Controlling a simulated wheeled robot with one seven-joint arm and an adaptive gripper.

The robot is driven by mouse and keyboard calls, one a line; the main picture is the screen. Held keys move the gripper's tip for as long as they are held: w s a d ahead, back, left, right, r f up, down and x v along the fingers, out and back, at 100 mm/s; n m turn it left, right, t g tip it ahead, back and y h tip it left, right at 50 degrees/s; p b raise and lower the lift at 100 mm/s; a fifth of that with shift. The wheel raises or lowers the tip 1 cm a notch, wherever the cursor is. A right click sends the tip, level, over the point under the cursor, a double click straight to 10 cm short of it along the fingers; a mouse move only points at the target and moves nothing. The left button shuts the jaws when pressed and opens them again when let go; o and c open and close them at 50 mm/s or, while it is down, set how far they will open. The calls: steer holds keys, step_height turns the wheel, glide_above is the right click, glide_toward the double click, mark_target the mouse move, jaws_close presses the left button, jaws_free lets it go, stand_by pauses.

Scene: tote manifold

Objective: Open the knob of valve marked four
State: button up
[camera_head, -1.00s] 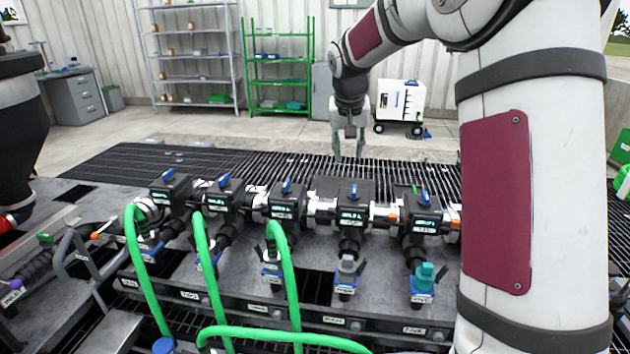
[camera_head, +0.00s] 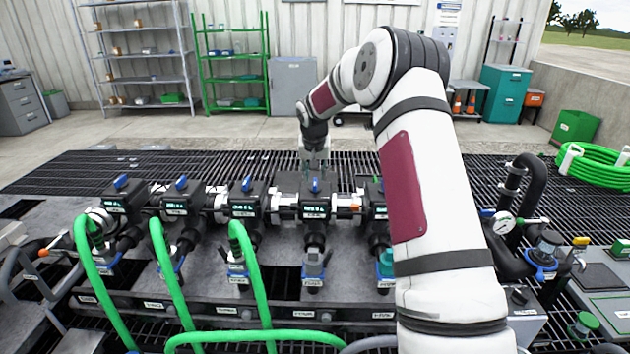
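A row of dark valve blocks runs across the bench, each with a small lit display and a blue knob on top. The fourth valve block from the left (camera_head: 315,205) has its blue knob (camera_head: 315,184) upright. The number markings are too small to read. My gripper (camera_head: 314,174) points down just above and behind this knob as seen from the head. Its fingers look apart, with nothing seen held between them. Whether a finger touches the knob cannot be told. My arm partly hides the rightmost valve block (camera_head: 376,203).
Other blue knobs stand close on the left, such as the third knob (camera_head: 246,184). Green hoses (camera_head: 255,285) arch up in front of the left valves. A pressure gauge (camera_head: 503,222) and black pipework (camera_head: 530,190) stand right of my arm. Dark grating (camera_head: 440,170) behind the row is clear.

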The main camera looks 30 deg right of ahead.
mark_target(315, 182)
steer(key=shift+x, duration=1.85)
jaws_close()
